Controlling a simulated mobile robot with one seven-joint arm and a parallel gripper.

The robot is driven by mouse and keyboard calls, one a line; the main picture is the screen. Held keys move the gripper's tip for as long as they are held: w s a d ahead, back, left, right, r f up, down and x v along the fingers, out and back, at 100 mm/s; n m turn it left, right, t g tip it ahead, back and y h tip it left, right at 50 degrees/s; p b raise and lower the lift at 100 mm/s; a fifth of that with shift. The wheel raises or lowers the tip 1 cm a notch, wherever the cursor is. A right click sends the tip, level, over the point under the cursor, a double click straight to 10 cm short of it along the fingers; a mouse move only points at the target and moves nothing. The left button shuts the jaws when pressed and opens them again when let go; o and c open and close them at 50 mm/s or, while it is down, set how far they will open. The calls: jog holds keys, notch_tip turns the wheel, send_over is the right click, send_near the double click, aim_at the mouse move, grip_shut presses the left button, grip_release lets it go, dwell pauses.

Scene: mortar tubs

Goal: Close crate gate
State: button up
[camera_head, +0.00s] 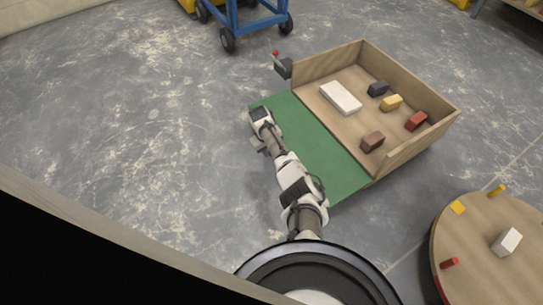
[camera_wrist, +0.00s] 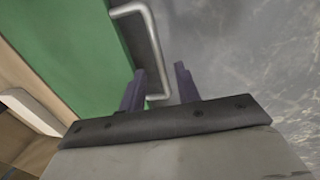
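The wooden crate (camera_head: 432,137) stands at the right of centre in the head view, with its left side open. Its green gate (camera_head: 325,157) is folded down outward, lying low on that side; it also shows in the wrist view (camera_wrist: 75,50). A bent grey metal handle (camera_wrist: 154,45) sticks out from the gate's edge. My gripper (camera_wrist: 160,85) is open, with one dark finger on each side of the handle's near end. I cannot tell whether either finger touches it. In the head view my arm reaches over the gate, and the fingertips are not clear.
Several blocks lie in the crate, including a white one (camera_head: 341,97) near the open side. A grey post with a red tip (camera_head: 284,68) stands at the crate's far left corner. A round table (camera_head: 480,225) is at lower right, a blue cart (camera_head: 245,19) behind. Floor at left is clear.

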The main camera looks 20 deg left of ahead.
jog(key=shift+w+d+f+b, duration=0.1)
jog(key=shift+f+b, duration=0.15)
jog(key=shift+f, duration=0.45)
jog(key=shift+w+d+f+b, duration=0.1)
jog(key=shift+f+b, duration=0.1)
jog(key=shift+f, duration=0.45)
jog(key=shift+c, duration=0.4)
grip_shut()
